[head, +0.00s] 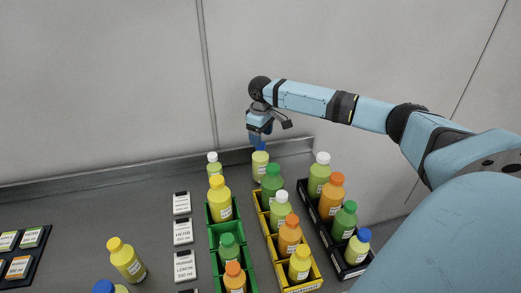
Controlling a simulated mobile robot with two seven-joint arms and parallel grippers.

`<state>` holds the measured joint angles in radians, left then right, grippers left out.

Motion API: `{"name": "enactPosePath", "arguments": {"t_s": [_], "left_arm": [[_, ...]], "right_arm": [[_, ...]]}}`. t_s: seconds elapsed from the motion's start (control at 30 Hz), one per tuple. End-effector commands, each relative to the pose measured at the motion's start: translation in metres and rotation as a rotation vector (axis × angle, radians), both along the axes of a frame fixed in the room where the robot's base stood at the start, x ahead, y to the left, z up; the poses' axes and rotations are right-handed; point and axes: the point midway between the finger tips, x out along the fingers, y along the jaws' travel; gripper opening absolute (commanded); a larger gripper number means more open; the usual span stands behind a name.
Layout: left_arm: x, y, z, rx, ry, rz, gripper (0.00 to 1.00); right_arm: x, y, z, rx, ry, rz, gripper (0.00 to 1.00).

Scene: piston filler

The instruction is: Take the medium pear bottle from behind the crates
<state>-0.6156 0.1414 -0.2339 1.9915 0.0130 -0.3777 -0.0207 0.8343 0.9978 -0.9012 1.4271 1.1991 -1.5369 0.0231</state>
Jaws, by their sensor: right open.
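Two bottles stand behind the crates near the wall. One is a pale yellow-green bottle with a blue top (260,162), behind the yellow crate (273,253). The other is a smaller pale green bottle with a white cap (214,169), behind the green crate (213,236). Their labels are too small to read, so I cannot tell which is the medium pear. My right gripper (259,141) is open and points down right over the blue-topped bottle, with its fingertips at the cap; I cannot tell whether they touch. My left gripper is out of view.
A black crate (327,238) with several bottles stands right of the yellow one. White label blocks (183,232) line the counter left of the green crate. A yellow bottle (127,260) stands front left. The counter's back left is clear; a wall (110,90) rises behind.

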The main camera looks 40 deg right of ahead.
Motion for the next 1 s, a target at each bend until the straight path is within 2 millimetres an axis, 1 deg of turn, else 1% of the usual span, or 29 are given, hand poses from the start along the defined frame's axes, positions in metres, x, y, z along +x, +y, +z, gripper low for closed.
{"name": "enactPosePath", "arguments": {"t_s": [0.13, 0.3, 0.4, 0.5, 0.7, 0.77, 0.8, 0.87, 0.9, 1.0], "left_arm": [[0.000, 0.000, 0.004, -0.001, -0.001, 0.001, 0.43], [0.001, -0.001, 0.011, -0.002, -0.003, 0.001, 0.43], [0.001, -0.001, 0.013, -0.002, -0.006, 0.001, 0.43], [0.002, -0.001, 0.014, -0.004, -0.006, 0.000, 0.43], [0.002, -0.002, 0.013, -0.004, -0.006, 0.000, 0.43], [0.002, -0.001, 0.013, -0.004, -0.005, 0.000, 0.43], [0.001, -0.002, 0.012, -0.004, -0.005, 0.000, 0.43], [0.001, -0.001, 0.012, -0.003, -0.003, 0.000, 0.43], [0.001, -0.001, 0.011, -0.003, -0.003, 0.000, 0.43], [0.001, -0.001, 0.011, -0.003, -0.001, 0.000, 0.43]], "right_arm": [[0.001, 0.000, -0.011, 0.001, 0.001, -0.001, 0.68], [0.004, -0.001, -0.037, -0.001, 0.002, -0.002, 0.68], [0.004, -0.001, -0.048, 0.000, 0.000, 0.000, 0.68], [0.004, -0.001, -0.053, 0.000, -0.001, 0.000, 0.68], [0.004, -0.001, -0.054, 0.000, -0.001, 0.000, 0.68], [0.004, -0.001, -0.054, 0.000, -0.001, 0.000, 0.54], [0.004, -0.001, -0.054, 0.000, -0.001, 0.000, 0.45], [0.004, -0.001, -0.054, 0.000, -0.001, 0.000, 0.31], [0.004, -0.001, -0.054, 0.000, -0.001, 0.000, 0.22], [0.004, -0.001, -0.054, 0.000, -0.001, 0.000, 0.00]]}}
